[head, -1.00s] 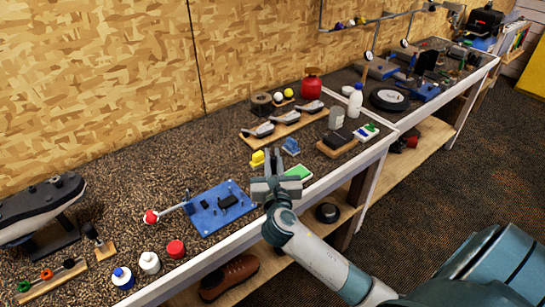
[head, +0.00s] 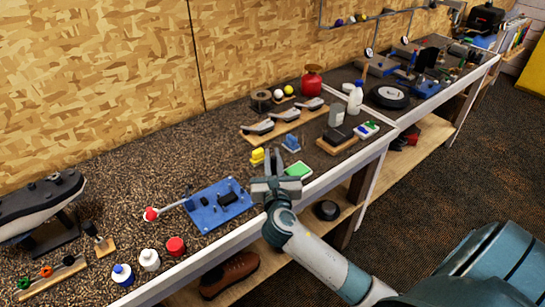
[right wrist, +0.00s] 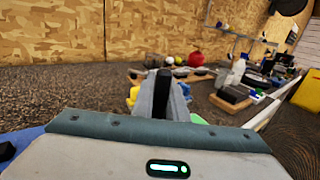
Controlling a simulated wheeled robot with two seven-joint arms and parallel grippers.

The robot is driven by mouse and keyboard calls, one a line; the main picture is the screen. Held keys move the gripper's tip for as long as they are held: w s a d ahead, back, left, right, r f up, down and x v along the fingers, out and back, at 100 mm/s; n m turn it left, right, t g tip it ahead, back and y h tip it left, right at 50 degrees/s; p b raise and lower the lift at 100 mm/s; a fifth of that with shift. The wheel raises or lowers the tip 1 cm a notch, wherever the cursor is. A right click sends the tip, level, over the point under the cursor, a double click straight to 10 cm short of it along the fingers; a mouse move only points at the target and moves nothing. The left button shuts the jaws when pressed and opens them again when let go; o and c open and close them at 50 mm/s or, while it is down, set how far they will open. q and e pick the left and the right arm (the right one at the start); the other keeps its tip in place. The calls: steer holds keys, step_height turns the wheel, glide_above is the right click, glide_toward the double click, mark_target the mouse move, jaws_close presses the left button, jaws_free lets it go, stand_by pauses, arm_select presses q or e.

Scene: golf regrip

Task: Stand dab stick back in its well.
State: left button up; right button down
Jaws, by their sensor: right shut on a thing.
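My right gripper (head: 275,165) is over the near bench, close to its front edge, with its fingers pointing toward the back. In the right wrist view a narrow black piece (right wrist: 162,92) shows between the grey fingers, and the gripper is shut on it. I take it for the dab stick; most of it is hidden by the fingers and the gripper body. Far to the left, a small wooden block (head: 105,247) with a dark upright piece stands on the bench. I cannot make out for certain which thing holds the stick's well. My left gripper is not in view.
Bench between plate and wall is clear.

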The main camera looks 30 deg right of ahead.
steer(key=shift+f, duration=0.8)
stand_by(0.4)
steer(key=c, duration=1.7)
jaws_free()
steer(key=shift+o, duration=0.2)
steer(key=shift+r, duration=0.1)
step_height(320, 180, up, 8)
steer(key=p, duration=0.8)
steer(key=shift+p, duration=0.3)
